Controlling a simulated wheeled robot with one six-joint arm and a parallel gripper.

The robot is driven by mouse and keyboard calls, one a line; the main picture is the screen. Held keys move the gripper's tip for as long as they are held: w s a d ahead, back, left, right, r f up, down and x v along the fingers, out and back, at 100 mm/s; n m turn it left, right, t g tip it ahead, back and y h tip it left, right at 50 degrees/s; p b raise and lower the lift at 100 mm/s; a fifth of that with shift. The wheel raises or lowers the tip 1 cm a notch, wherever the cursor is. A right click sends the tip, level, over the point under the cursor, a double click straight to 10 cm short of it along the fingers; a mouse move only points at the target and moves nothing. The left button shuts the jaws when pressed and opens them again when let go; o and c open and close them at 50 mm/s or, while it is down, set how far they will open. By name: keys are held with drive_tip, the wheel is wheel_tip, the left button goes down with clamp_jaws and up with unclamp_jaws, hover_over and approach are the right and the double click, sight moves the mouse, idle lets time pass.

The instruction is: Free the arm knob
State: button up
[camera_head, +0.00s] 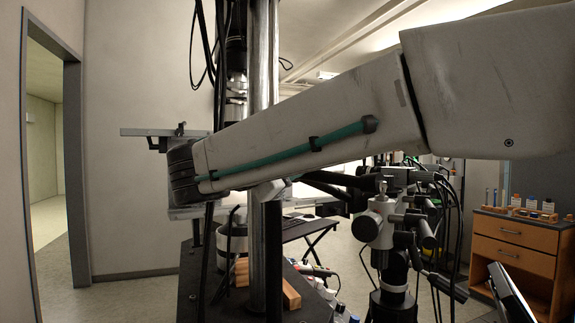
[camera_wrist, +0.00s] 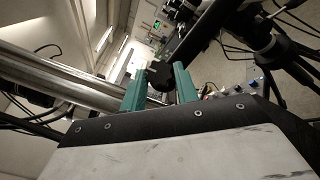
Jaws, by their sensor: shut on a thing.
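In the wrist view the two teal fingers of my gripper (camera_wrist: 160,82) stand either side of a dark round knob (camera_wrist: 160,75). The gripper is shut on this knob. The knob sits close to a long black arm (camera_wrist: 205,35) that runs up to the right. How the knob is joined to it is hard to make out in the dark. In the head view my own arm crosses the picture and hides my gripper and the knob. A black arm (camera_head: 335,182) shows below it, leading to a grey and black stand head (camera_head: 378,222).
A thick metal column (camera_head: 265,75) stands close to my arm, and it also runs along the left of the wrist view (camera_wrist: 50,75). Black cables hang around the column and stand. A wooden drawer cabinet (camera_head: 515,247) is at the right. The floor by the doorway (camera_head: 50,218) is clear.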

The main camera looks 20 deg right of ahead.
drive_tip(key=shift+n, duration=0.3)
drive_tip(key=o, duration=0.7)
drive_tip(key=v, duration=0.7)
drive_tip(key=shift+s+a+f, duration=0.15)
drive_tip(key=shift+s+a, duration=0.15)
drive_tip(key=shift+d+f, duration=0.1)
